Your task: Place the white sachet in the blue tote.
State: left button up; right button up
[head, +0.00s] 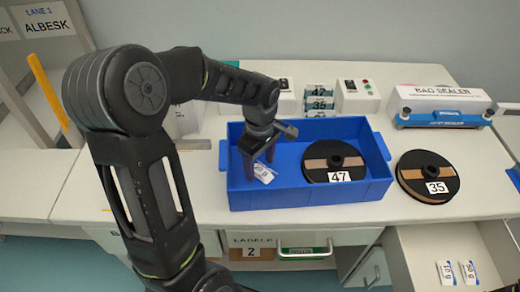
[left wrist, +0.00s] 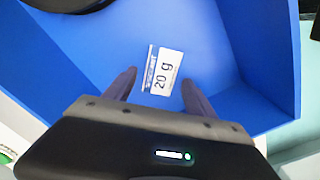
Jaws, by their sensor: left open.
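The white sachet (head: 264,174), marked 20 g, lies on the floor of the blue tote (head: 290,199), toward its left end. In the left wrist view the sachet (left wrist: 162,72) lies on the tote's blue floor (left wrist: 105,50), just beyond and between my fingertips. My left gripper (head: 259,166) reaches down into the tote with its fingers apart. In the left wrist view the gripper (left wrist: 159,80) is open, and its fingers do not visibly touch the sachet. My right gripper does not show.
A black reel marked 47 (head: 334,161) lies in the tote's right half. A reel marked 35 (head: 428,177) lies on the table to the right. The bag sealer (head: 442,105) stands at the back right. An open drawer (head: 420,260) at lower right holds two white sachets.

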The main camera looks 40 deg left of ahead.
aim_at(260, 169)
pick_arm(q)
notch_tip(260, 169, up, 12)
dwell(0.4)
dwell(0.9)
